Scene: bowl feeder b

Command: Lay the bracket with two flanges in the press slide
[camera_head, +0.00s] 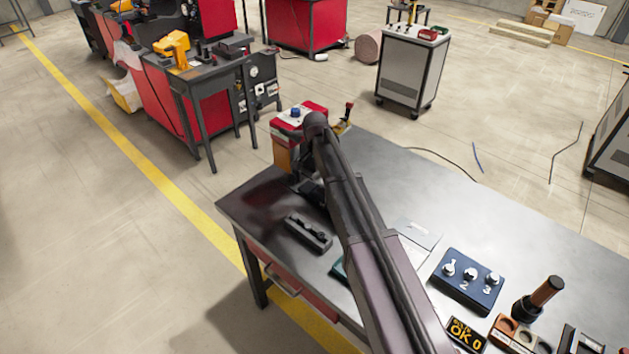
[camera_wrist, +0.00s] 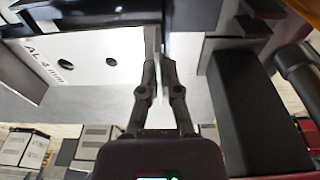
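The bracket (camera_wrist: 85,62) is a pale plate with two dark holes and the marking "AL 4 mm", in the wrist view. One upright flange shows at its left end, and a thin flange stands at its right. My gripper (camera_wrist: 159,75) has its two dark fingers close together on this right flange. In the head view my arm hides the gripper and bracket. The press appears to be the red and white machine (camera_head: 285,124) with a blue button at the table's far corner. I cannot make out its slide or whether the bracket touches it.
In the wrist view a black block (camera_wrist: 255,115) stands close to the right of my fingers. On the table (camera_head: 490,210) are a dark fixture (camera_head: 309,233), a blue numbered box (camera_head: 467,281), a display (camera_head: 466,334) reading OK 0 and a brown-handled tool (camera_head: 538,298).

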